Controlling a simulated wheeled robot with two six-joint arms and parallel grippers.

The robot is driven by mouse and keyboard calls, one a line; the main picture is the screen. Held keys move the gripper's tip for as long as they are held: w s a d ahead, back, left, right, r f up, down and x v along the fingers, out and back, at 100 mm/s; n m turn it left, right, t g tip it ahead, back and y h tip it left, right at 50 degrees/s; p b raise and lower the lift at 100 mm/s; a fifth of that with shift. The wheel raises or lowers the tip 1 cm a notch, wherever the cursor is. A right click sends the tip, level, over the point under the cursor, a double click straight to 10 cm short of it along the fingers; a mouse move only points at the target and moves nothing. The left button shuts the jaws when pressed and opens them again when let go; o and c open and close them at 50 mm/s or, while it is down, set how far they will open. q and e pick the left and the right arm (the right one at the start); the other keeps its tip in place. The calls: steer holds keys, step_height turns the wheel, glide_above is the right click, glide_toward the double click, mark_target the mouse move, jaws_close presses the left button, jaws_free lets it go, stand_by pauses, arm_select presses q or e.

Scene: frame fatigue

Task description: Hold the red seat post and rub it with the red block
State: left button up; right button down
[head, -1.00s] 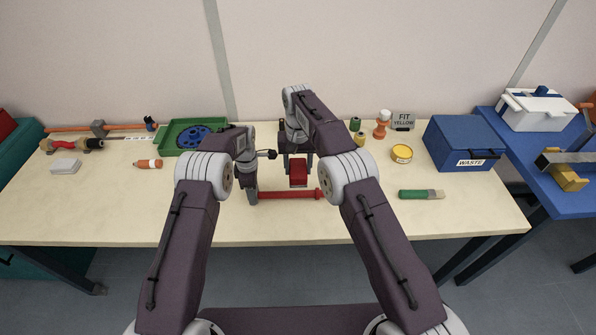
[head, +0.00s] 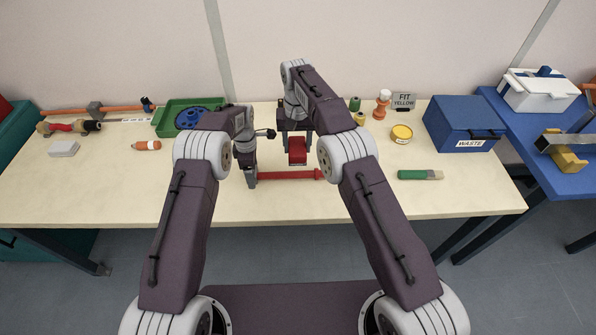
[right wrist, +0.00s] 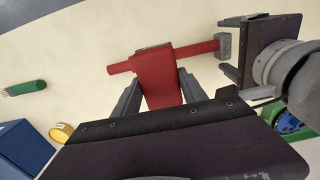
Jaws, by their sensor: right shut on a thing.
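The red seat post (head: 290,174) lies across the front middle of the table, pointing left to right. The right wrist view shows its bar (right wrist: 198,48) with a grey piece at one end. My right gripper (head: 297,140) is shut on the red block (head: 297,153). In the right wrist view the block (right wrist: 160,80) overlaps the bar; I cannot tell whether they touch. My left gripper (head: 251,178) points down at the post's left end. In the right wrist view its fingers (right wrist: 232,48) stand apart, either side of the grey end piece.
A green brush (head: 419,175), a yellow tin (head: 401,134) and a blue waste box (head: 462,122) are on the right. A green tray (head: 168,124), an orange tube (head: 146,145) and a white block (head: 63,149) are on the left. The table's front is clear.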

arm_select(q)
step_height(320, 180, up, 12)
stand_by(0.3)
steer(key=shift+f, duration=0.1)
